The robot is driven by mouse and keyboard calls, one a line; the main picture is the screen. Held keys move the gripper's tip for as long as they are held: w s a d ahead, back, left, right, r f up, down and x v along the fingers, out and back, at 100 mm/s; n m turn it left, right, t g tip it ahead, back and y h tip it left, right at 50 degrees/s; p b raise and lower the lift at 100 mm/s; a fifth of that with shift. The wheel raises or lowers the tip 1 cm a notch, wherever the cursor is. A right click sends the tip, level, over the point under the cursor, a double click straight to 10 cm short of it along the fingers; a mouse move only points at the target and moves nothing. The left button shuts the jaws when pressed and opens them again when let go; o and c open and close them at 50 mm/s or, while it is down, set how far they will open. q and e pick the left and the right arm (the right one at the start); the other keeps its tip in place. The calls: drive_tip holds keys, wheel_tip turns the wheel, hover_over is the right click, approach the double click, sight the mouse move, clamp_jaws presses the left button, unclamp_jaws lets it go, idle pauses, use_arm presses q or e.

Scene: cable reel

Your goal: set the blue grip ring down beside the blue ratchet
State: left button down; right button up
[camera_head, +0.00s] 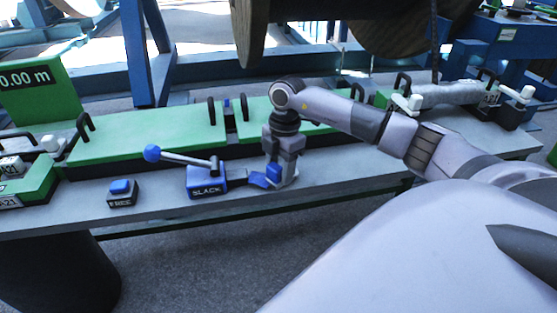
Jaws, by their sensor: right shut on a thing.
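The blue ratchet (207,181) stands on the grey bench. It is labelled SLACK, and its grey lever ends in a blue ball at the left. My right gripper (280,182) points down at the bench just right of the ratchet and is shut on the blue grip ring (273,173). The ring is low, close to the bench top; its far side is hidden by the fingers, and I cannot tell if it touches the bench. A dark blue strap (250,181) runs between ratchet and ring. My left gripper is not in view.
A block with a blue button, labelled FREE (122,192), stands left of the ratchet. Green covers with black handles (150,136) line the bench behind. A green display (40,90) stands at far left. The bench's front strip (330,175) right of my gripper is bare.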

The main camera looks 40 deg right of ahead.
drive_tip(key=o, duration=1.3)
drive_tip(key=shift+c, duration=0.2)
drive_tip(key=shift+d+r, duration=0.2)
drive_tip(key=shift+r, duration=1.6)
drive_tip(key=shift+d+r, duration=0.2)
drive_tip(key=shift+r, duration=1.6)
